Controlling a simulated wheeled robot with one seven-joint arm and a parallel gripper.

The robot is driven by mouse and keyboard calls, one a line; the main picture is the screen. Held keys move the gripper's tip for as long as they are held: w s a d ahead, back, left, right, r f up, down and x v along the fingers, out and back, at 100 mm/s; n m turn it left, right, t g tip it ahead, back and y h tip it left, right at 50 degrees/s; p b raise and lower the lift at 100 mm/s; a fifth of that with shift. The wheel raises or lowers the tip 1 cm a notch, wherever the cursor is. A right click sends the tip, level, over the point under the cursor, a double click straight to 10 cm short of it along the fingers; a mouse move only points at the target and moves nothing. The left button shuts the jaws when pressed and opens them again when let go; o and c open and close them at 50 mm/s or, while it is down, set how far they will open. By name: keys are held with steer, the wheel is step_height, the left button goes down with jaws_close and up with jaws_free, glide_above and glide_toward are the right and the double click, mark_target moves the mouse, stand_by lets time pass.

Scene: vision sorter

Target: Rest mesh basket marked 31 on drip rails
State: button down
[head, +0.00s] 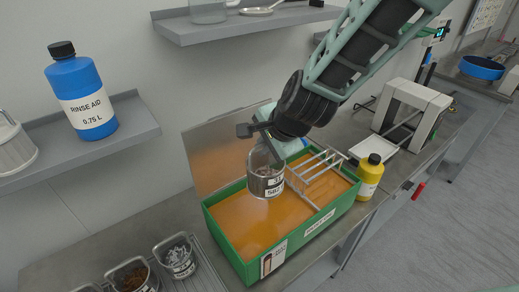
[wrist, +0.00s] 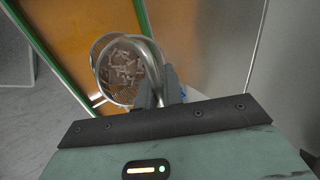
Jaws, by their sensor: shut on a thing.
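The mesh basket (head: 266,183) has a white label that appears to read 31. It hangs upright over the orange liquid in a green tank (head: 237,268), left of the drip rails. My gripper (head: 262,138) is shut on its handle, above the basket. In the wrist view the gripper (wrist: 158,92) grips the curved metal handle, and small pale pieces lie inside the basket (wrist: 101,62). The drip rails (head: 318,182) are metal bars across the right part of the tank; they look empty. My wrist hides part of their back end.
A raised metal lid (head: 215,150) stands behind the tank. A yellow bottle (head: 369,178) stands close to its right end. Several filled baskets (head: 180,262) stand at the front left. A white framed device (head: 415,105) is farther right. Shelves hang on the wall, one holding a blue bottle (head: 82,95).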

steer(key=w+d+b, duration=0.4)
steer(key=w+d, duration=0.1)
steer(key=d, duration=0.3)
steer(key=shift+w, duration=0.25)
stand_by(0.4)
steer(key=w+d+b, duration=0.3)
steer(key=w+d, duration=0.3)
steer(key=d, duration=0.3)
steer(key=shift+d+b, duration=0.15)
steer(key=shift+b, duration=0.15)
stand_by(0.6)
steer(key=shift+w+r, duration=0.1)
stand_by(0.4)
steer(key=shift+f+b, duration=1.65)
steer(key=shift+f, duration=0.25)
